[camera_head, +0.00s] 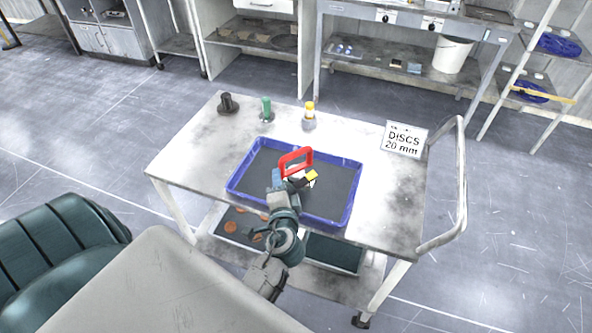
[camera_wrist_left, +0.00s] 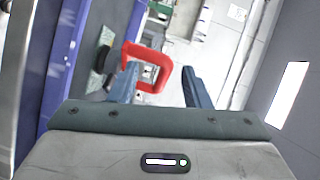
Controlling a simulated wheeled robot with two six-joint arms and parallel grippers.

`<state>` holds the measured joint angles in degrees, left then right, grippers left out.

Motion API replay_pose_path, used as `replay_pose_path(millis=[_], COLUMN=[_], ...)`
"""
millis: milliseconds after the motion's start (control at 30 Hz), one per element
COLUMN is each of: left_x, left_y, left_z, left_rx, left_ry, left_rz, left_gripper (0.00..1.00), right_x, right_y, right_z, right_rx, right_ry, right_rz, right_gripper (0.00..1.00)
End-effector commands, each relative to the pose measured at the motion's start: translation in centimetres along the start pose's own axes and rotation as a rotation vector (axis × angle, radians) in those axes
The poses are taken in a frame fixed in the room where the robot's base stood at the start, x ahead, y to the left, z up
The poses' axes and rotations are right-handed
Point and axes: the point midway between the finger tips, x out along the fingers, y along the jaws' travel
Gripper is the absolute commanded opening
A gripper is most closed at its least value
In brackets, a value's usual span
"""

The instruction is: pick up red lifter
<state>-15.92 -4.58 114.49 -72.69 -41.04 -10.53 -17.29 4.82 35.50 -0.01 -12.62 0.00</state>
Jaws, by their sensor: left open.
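The red lifter (camera_head: 296,156) is an upright red loop handle over the grey floor of the blue tray (camera_head: 346,215). It also shows in the left wrist view (camera_wrist_left: 148,52), with its loop in front of and partly between the fingers. My left gripper (camera_head: 287,184) is open and reaches over the tray from its near side, close to the handle. The fingers do not close on the handle. The lifter's lower part is partly hidden by my gripper in the head view. My right gripper is not in view.
A black (camera_head: 228,102), a green (camera_head: 266,110) and a yellow-topped piece (camera_head: 309,117) stand along the table's back edge. A "DISCS 20 mm" sign (camera_head: 404,139) stands at the back right. The cart's rail (camera_head: 461,190) edges the right side. The tabletop right of the tray is clear.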

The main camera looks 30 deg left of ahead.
Motion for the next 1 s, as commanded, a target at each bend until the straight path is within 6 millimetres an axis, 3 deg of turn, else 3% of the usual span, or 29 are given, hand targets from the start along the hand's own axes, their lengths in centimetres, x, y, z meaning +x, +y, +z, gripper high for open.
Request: replay_pose_path(millis=[133,300,600,767,1000], left_x=[0.7,1.5,5.8,6.8,10.0], left_y=[-0.2,-0.4,-0.9,-1.0,-1.4], left_z=[-3.2,-4.9,-5.5,-5.5,-5.7], left_rx=[0.136,0.209,0.213,0.212,0.212], left_ry=[0.080,0.122,0.124,0.122,0.122], left_rz=[-0.082,-0.120,-0.121,-0.119,-0.120], left_gripper=[0.43,0.43,0.43,0.43,0.43], right_x=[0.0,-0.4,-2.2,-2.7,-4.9], right_y=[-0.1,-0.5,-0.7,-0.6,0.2], right_z=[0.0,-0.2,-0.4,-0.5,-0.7], right_rx=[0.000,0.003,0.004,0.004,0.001], right_ry=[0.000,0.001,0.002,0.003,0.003], right_rz=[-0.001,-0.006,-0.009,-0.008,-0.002], right_gripper=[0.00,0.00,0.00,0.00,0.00])
